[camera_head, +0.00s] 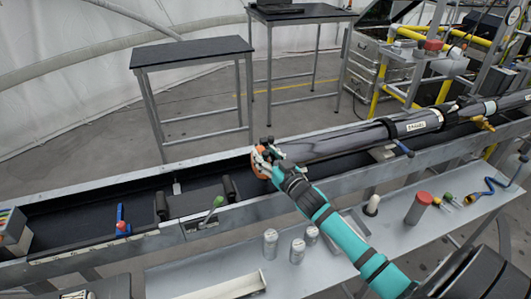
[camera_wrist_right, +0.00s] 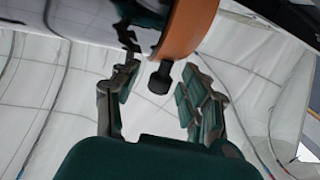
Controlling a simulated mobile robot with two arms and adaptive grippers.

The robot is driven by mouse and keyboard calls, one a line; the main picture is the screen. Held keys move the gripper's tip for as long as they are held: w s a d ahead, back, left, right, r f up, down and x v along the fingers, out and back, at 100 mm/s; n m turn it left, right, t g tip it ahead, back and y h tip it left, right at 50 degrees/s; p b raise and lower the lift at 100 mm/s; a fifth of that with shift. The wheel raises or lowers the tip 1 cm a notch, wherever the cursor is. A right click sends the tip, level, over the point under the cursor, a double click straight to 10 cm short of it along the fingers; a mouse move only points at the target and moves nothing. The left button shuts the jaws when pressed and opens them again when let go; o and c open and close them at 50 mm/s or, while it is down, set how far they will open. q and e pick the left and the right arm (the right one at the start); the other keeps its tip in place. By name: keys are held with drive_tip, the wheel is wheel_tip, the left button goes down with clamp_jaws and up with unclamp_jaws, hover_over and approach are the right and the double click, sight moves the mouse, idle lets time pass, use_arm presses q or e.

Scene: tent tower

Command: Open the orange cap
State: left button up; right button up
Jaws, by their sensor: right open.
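The orange cap (camera_head: 255,167) sits at the left end of a long, dark, glossy tube (camera_head: 345,142) lying in the trough. My right gripper (camera_head: 265,158) is at this cap and partly covers it in the head view. In the right wrist view the cap (camera_wrist_right: 190,30) is a curved orange rim at the top, with a black knob (camera_wrist_right: 160,78) below it. My right gripper (camera_wrist_right: 160,92) is open there, one finger on each side of the knob, with gaps visible. Contact with the cap cannot be told. My left gripper is not in view.
The metal trough (camera_head: 90,183) runs across the view. A green-knobbed lever (camera_head: 218,202) and a blue-and-red part (camera_head: 122,226) are at its left. Several cans and a red-topped cylinder (camera_head: 418,208) stand on the front shelf (camera_head: 345,257). Two black-topped tables stand behind.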

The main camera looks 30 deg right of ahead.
drive_tip(key=shift+w, duration=0.2)
drive_tip(key=shift+a, duration=0.1)
drive_tip(key=c, duration=0.9)
clamp_jaws()
drive_tip(key=shift+f, duration=0.1)
